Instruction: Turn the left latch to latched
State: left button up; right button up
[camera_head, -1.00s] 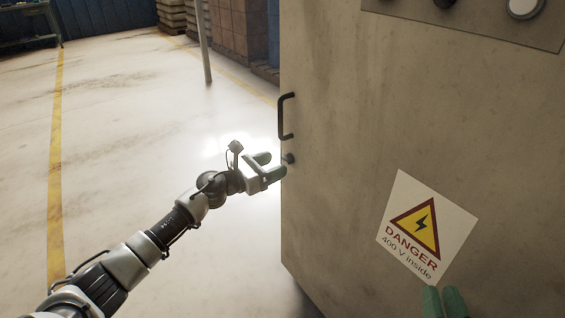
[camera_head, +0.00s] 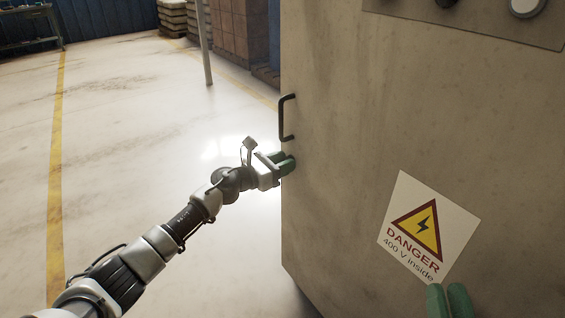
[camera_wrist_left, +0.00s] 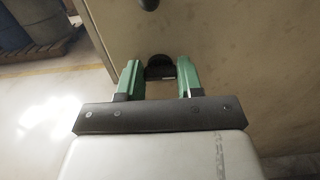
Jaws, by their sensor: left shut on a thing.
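The left latch is a small dark knob (camera_wrist_left: 159,68) on the cabinet front, near its left edge and below a black bar handle (camera_head: 283,118). My left gripper (camera_head: 288,163) is at the cabinet's left edge, its green fingers hiding the latch in the head view.
The beige cabinet (camera_head: 350,190) fills the right side, with a danger sign (camera_head: 427,228) and a control panel (camera_head: 480,15) at the top. A pale pole (camera_head: 204,45) stands behind. Open floor with yellow lines (camera_head: 56,150) lies to the left.

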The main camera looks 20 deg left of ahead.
jog(key=shift+f, duration=0.1)
notch_tip(320, 180, down, 9)
jog(key=s+d+g+h+p, duration=0.3)
jog(key=g+p, duration=0.1)
jog(key=g, duration=0.5)
jog(key=s+d+f+g+h+p, duration=0.25)
jog(key=s+g+p, duration=0.25)
jog(key=s+g, duration=0.4)
pick_arm(q)
jog(key=shift+w+a+f+n+p, duration=0.1)
jog(key=shift+n+p, duration=0.15)
jog(key=shift+n, duration=4.3)
jog(key=shift+w+a+f+n+p, duration=0.1)
jog(key=shift+n+p, duration=0.1)
jog(key=shift+n, duration=4.35)
pick_arm(e)
jog(key=shift+m+y, duration=0.25)
jog(key=shift+m, duration=0.15)
jog(key=shift+s+d+x, duration=0.1)
jog(key=shift+s+x, duration=0.05)
jog(key=shift+x, duration=1.25)
jog(key=shift+s+d+x, duration=0.15)
jog(key=shift+s+x, duration=0.05)
jog(key=shift+x, duration=1.2)
jog(key=shift+f, duration=0.15)
